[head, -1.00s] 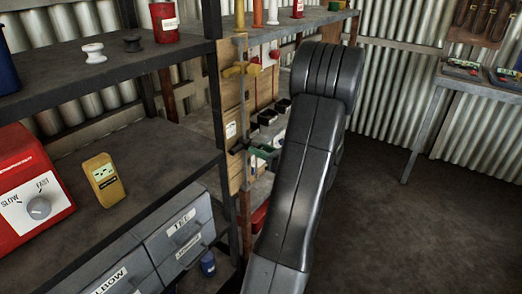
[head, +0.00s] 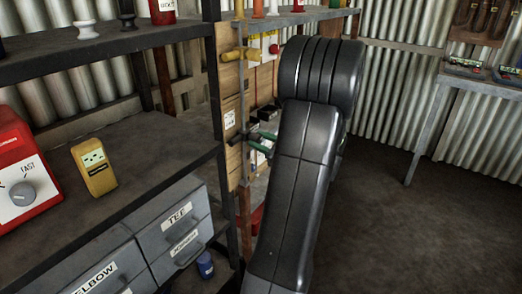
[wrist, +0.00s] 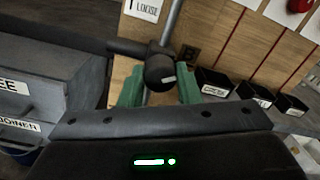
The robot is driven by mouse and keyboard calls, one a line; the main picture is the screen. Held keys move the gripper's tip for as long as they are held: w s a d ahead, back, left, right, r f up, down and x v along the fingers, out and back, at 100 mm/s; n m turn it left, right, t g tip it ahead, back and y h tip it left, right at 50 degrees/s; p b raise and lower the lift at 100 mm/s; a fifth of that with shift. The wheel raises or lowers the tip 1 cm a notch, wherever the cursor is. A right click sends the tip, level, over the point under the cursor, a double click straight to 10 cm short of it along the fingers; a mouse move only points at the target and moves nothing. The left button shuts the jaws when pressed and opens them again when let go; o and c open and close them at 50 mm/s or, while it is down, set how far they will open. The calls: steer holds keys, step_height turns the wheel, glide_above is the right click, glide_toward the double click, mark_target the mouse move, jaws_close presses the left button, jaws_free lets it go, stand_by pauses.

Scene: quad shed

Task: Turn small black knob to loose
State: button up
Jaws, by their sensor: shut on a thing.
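The small black knob (wrist: 160,73) shows in the wrist view, on a dark fitting on a grey pipe (wrist: 171,22). A short white mark on its face points toward the right. A white label reading LOOSE (wrist: 144,9) is above and left of it. My gripper (wrist: 160,92) has green fingers on both sides of the knob and is shut on it. In the head view my gripper (head: 262,142) is at the wooden board, partly behind my dark arm. The knob is hard to make out there.
A black-posted shelf (head: 150,128) stands at left with a red speed box (head: 28,178) and a yellow meter (head: 94,167). Grey drawers (head: 172,225) are below. Small black bins (wrist: 252,93) sit right of the knob. The floor (head: 390,220) at right is clear.

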steer(key=n+b, duration=0.7)
steer(key=b, duration=0.1)
steer(key=shift+f+n, duration=0.3)
steer(key=shift+f, duration=0.05)
steer(key=n+b, duration=0.2)
steer(key=b, duration=0.1)
steer(key=shift+r, duration=0.1)
steer(key=shift+r+n+b, duration=0.15)
steer(key=shift+n+b, duration=0.85)
steer(key=shift+n, duration=0.1)
steer(key=shift+r, duration=0.1)
steer(key=o, duration=1)
